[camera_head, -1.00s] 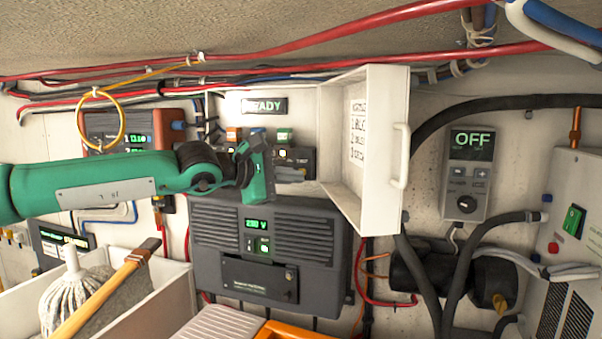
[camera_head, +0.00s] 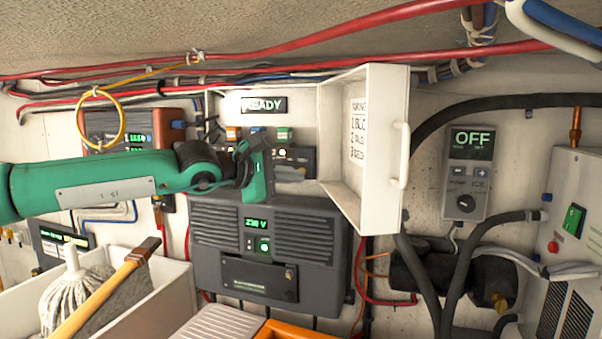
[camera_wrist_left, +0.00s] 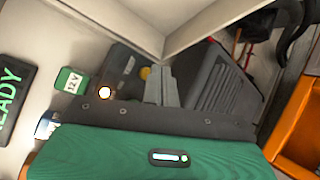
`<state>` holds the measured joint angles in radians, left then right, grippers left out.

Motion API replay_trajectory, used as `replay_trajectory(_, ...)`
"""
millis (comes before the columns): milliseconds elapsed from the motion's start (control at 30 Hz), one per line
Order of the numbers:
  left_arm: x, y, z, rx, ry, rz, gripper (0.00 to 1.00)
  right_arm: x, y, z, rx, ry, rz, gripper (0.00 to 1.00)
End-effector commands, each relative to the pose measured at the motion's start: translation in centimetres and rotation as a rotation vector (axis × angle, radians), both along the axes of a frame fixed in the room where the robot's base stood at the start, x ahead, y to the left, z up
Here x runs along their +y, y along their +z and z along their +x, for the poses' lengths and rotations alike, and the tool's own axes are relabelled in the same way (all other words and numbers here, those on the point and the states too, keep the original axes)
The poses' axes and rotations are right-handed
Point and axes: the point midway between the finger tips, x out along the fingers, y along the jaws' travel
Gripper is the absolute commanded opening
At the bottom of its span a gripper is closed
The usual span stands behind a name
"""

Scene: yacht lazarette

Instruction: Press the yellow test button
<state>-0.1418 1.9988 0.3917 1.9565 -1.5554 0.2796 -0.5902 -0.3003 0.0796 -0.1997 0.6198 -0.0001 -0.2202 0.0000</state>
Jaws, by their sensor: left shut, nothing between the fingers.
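The yellow test button (camera_wrist_left: 145,73) shows in the left wrist view as a small round cap on a dark panel (camera_wrist_left: 122,68). In the head view the dark panel (camera_head: 303,157) sits inside an open white box, and I cannot make out the button, which seems hidden by my gripper. My left gripper (camera_head: 291,173) is shut and empty in front of the panel's lower part. In the wrist view its grey fingers (camera_wrist_left: 161,85) are just beside the button; I cannot tell whether they touch it. My right gripper is not in view.
The white box door (camera_head: 374,150) stands open just right of the gripper. A dark grey charger (camera_head: 270,215) is mounted below. A READY sign (camera_head: 264,105) is above, and a bin with a mop (camera_head: 75,297) stands lower left. Cables run overhead.

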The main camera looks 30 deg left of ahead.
Motion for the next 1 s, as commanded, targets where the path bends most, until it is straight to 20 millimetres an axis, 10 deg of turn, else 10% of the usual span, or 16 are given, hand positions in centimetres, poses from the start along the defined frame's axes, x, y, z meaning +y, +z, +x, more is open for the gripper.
replay_trajectory(1000,0.17,0.01,0.84,0.001,0.000,0.000,0.00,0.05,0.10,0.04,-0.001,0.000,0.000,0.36)
